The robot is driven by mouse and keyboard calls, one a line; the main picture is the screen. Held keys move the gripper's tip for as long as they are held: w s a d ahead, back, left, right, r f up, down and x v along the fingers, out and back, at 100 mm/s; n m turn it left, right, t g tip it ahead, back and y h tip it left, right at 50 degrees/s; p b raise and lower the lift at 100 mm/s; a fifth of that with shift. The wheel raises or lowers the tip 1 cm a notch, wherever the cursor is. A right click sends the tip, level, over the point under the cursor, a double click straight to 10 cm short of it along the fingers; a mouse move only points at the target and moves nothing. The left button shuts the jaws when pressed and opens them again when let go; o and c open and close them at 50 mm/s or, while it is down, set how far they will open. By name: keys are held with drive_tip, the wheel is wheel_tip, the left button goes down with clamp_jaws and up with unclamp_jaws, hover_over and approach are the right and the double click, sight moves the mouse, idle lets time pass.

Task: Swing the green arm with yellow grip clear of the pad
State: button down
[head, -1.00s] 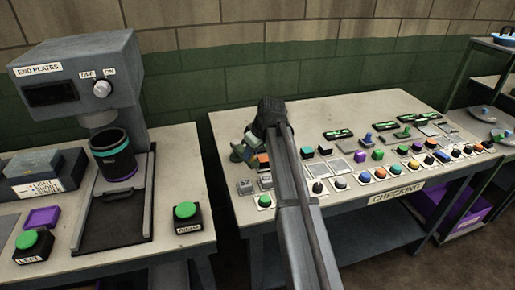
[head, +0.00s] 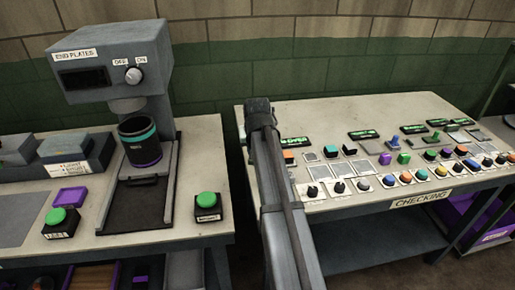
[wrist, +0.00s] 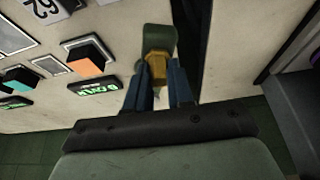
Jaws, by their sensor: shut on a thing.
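In the wrist view, the blue fingers of my gripper (wrist: 160,84) are shut on the yellow grip (wrist: 157,63). The green arm (wrist: 158,38) extends beyond the grip, over the left edge of the checking bench beside a dark gap. In the head view, my gripper (head: 258,106) is at the left end of that bench, and my own arm hides the green arm and the grip. I cannot tell which surface is the pad.
The checking bench (head: 420,110) carries several coloured blocks, cards and green displays. The end-plates machine (head: 112,62) stands on the left bench, across a gap.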

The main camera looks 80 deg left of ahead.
drive_tip(key=shift+s, duration=0.1)
idle(0.3)
drive_tip(key=c, duration=1)
unclamp_jaws()
drive_tip(key=v, duration=1.3)
drive_tip(key=shift+d+r, duration=0.15)
drive_tip(key=shift+r, duration=0.2)
